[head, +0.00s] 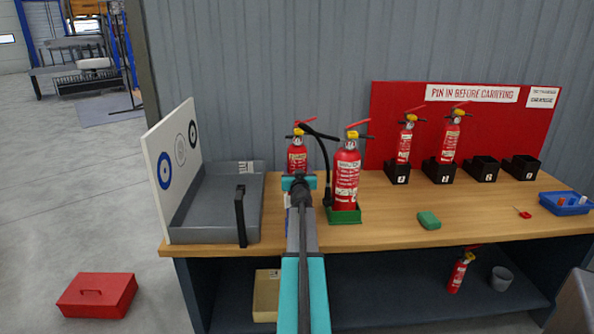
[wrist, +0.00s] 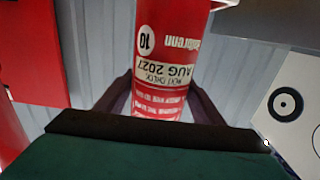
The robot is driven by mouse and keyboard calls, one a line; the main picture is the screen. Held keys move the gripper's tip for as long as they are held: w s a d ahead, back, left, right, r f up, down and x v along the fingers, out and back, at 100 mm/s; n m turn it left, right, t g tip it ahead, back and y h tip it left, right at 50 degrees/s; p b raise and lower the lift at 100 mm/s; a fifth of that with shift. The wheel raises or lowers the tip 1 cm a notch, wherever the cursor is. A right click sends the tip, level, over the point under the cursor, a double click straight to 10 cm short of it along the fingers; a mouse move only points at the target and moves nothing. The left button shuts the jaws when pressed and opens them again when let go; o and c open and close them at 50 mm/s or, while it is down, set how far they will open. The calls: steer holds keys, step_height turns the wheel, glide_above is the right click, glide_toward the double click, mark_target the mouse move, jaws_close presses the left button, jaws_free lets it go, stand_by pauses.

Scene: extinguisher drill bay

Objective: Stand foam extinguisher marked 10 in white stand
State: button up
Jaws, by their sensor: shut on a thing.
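A red extinguisher (head: 297,157) with a yellow collar and red handle is upright at the back of the bench, its lower part hidden by my arm. In the wrist view this extinguisher (wrist: 165,62) shows upside down, with a round 10 mark and an AUG 2027 label. My gripper (wrist: 158,103) is shut on its body, one finger on each side. In the head view my gripper (head: 299,184) covers its base, so I cannot tell whether it touches the bench. I do not see a white stand; the area behind my arm is hidden.
Another extinguisher (head: 346,178) stands close on the right in a green stand (head: 344,216). A grey tray (head: 213,228) and a white target board (head: 160,165) are left. Black stands (head: 482,170), two holding extinguishers, line the back right. A green block (head: 429,220) lies in front.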

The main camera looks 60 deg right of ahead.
steer(key=shift+f+b, duration=0.5)
steer(key=shift+b, duration=0.2)
stand_by(0.7)
stand_by(0.4)
steer(key=o, duration=1.7)
steer(key=shift+a+r, duration=0.1)
steer(key=shift+c, duration=0.2)
steer(key=shift+o, duration=0.3)
steer(key=shift+f, duration=0.45)
steer(key=shift+r+p, duration=1.8)
steer(key=shift+r, duration=0.35)
steer(key=shift+s+a, duration=0.45)
steer(key=shift+a, duration=0.1)
steer(key=r+p+v, duration=0.1)
steer(key=p+v, duration=0.1)
steer(key=v, duration=1.2)
steer(key=shift+a, duration=0.3)
steer(key=shift+s+r, duration=0.1)
steer(key=shift+r, duration=0.05)
steer(key=shift+r, duration=0.15)
